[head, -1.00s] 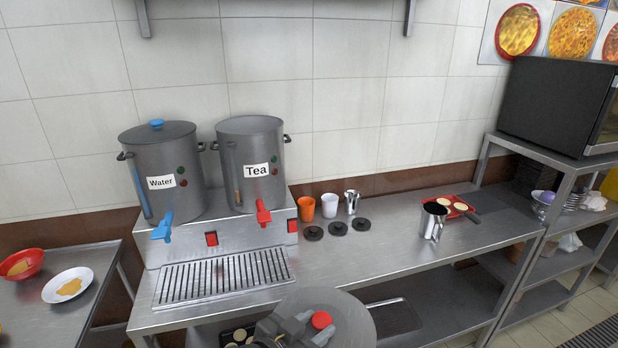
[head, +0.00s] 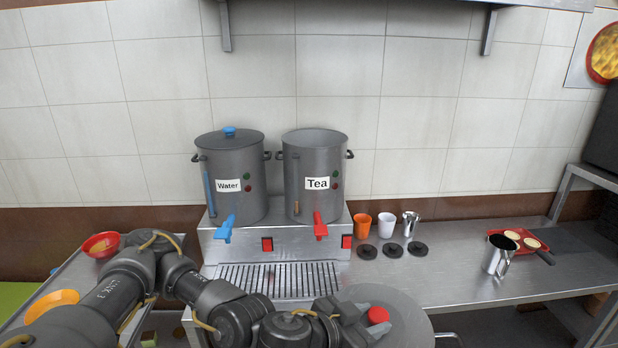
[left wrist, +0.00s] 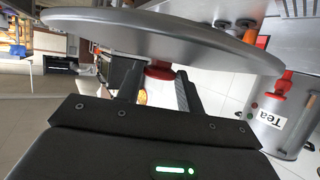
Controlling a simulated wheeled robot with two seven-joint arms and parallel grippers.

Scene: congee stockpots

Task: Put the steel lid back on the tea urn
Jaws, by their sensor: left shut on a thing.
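The tea urn (head: 315,165), labelled Tea, stands open-topped on the steel base, with a red tap. The round grey steel lid (head: 410,325) with a red knob (head: 378,315) is at the bottom of the head view, below and in front of the urn. My left gripper (head: 358,312) is shut on the lid at its knob. In the left wrist view the lid (left wrist: 150,35) spans the top, and the knob (left wrist: 160,71) is between the fingers (left wrist: 156,90). The tea urn (left wrist: 297,142) is at the right there. My right gripper is not in view.
The water urn (head: 235,180), with its lid on, stands just left of the tea urn. Cups (head: 386,222) and black discs (head: 391,250) stand right of the base. A steel jug (head: 498,257) is farther right. A shelf (head: 400,2) hangs above the urns.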

